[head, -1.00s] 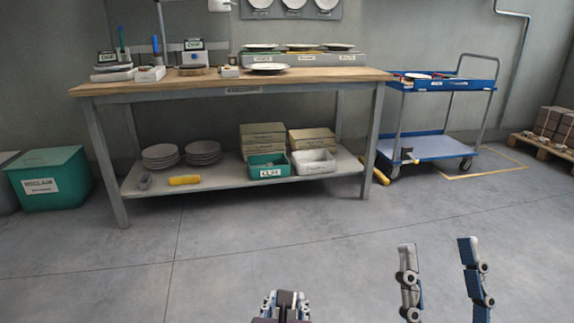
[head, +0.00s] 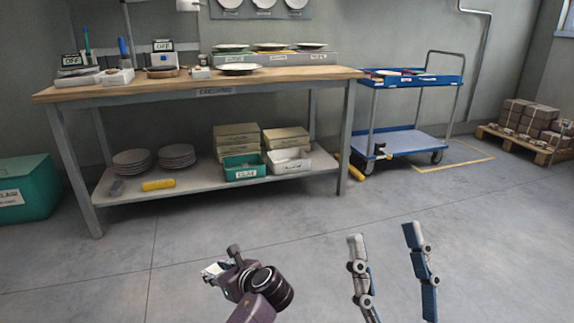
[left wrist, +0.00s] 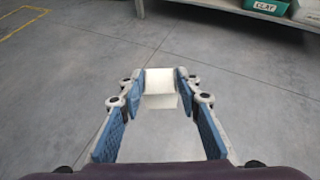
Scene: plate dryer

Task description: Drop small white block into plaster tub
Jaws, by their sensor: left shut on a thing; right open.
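The small white block (left wrist: 160,82) is between the fingertips of my left gripper (left wrist: 160,90) in the left wrist view, held above the floor. In the head view my left gripper (head: 218,270) is low and left of centre, its fingers turned away and partly hidden by its wrist. My right gripper (head: 388,240) is at the lower right, open and empty, fingers upright and apart. A white tub (head: 289,166), likely the plaster tub, stands on the bench's lower shelf; its label is too small to read. It also shows partly at the left wrist view's top right corner (left wrist: 308,12).
The green clay tub (head: 243,172) touches or nearly touches the white tub's left side. Boxes (head: 236,139) stand behind them. The bench (head: 200,90) overhangs the lower shelf. A blue cart (head: 408,142) stands to the right. The floor before the bench is clear.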

